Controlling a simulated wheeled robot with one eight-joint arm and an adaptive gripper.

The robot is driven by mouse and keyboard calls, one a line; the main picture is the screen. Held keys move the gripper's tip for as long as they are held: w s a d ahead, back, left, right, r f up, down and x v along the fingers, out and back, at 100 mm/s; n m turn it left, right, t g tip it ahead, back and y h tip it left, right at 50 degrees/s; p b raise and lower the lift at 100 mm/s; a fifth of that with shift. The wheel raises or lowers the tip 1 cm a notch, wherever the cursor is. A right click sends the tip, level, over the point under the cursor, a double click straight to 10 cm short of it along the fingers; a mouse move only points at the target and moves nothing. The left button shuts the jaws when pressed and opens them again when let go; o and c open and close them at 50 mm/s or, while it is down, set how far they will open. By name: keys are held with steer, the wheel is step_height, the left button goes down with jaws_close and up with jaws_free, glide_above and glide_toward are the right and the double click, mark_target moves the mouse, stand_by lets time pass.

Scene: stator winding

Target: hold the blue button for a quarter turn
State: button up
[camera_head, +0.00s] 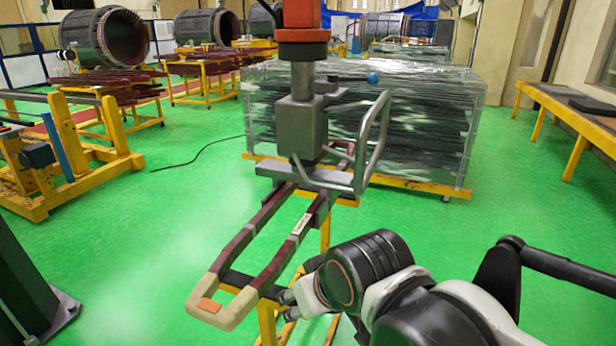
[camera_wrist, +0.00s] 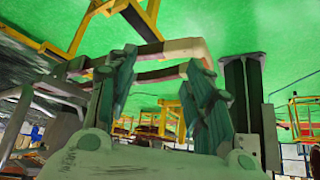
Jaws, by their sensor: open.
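A small round blue knob (camera_head: 373,78), the only blue button-like thing I can make out, sits at the right side of the hanging grey tool (camera_head: 300,125) in the head view. The tool has a bent tubular handle (camera_head: 383,130) and hangs over a long coil loop (camera_head: 262,215) with dark red sides and a beige end. My gripper (camera_head: 300,298) is low beside the near right side of the loop, well below the knob. In the wrist view its two fingers (camera_wrist: 160,80) are apart, with the coil (camera_wrist: 165,50) showing beyond them. Contact with the coil is unclear.
A wrapped stack (camera_head: 420,120) on a yellow pallet stands behind the tool. A yellow-legged bench (camera_head: 560,110) is at right and yellow frames (camera_head: 75,140) at left. Green floor (camera_head: 150,220) is clear left of the coil.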

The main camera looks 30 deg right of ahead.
jaws_close()
stand_by(1.4)
